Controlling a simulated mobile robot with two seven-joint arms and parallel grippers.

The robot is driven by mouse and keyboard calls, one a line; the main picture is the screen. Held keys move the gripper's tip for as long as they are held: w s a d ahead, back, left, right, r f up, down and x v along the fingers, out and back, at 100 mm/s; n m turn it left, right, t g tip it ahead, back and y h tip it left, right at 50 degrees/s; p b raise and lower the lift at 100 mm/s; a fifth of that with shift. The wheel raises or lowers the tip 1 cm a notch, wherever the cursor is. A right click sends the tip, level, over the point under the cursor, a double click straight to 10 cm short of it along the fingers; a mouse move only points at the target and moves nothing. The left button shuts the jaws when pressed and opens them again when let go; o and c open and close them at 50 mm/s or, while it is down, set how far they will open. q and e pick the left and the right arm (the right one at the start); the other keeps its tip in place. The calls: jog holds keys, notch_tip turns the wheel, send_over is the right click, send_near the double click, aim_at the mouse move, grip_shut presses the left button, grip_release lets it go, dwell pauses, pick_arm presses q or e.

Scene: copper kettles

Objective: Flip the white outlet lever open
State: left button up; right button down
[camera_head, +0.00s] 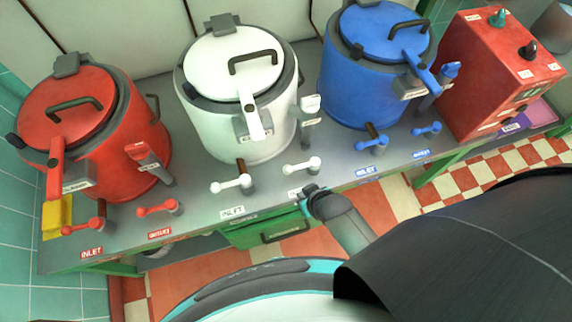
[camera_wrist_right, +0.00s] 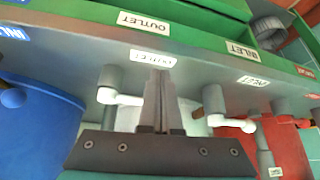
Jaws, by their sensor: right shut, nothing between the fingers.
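The white outlet lever (camera_head: 302,166) sits on a grey valve at the right front of the white kettle (camera_head: 240,130). Its arm points to the left in the head view. In the right wrist view, the lever (camera_wrist_right: 122,98) lies just left of the fingers and points toward them. My right gripper (camera_head: 312,190) is by the table's front edge, in front of this lever, and partly covers its label. In the wrist view the right gripper (camera_wrist_right: 158,78) is shut and empty; contact with the lever cannot be told. My left gripper is out of view.
The white inlet lever (camera_head: 231,184) stands to the left of the outlet lever. A red kettle (camera_head: 125,130) with red levers stands left, a blue kettle (camera_head: 350,90) with blue levers right. A red control box (camera_head: 485,85) is at far right. A green drawer (camera_head: 270,232) is below.

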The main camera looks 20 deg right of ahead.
aim_at(302, 166)
pick_arm(q)
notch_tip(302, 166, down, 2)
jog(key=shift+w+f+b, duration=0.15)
jog(key=shift+b, duration=0.7)
pick_arm(e)
jog(key=w+a+r+t, duration=0.1)
jog(key=w+r+t, duration=0.1)
jog(key=w+r, duration=0.5)
notch_tip(302, 166, up, 3)
jog(key=shift+a+f+y, duration=0.1)
jog(key=shift+a+y, duration=0.05)
jog(key=shift+y, duration=0.15)
jog(key=shift+w+f, duration=0.1)
jog(key=shift+w, duration=0.05)
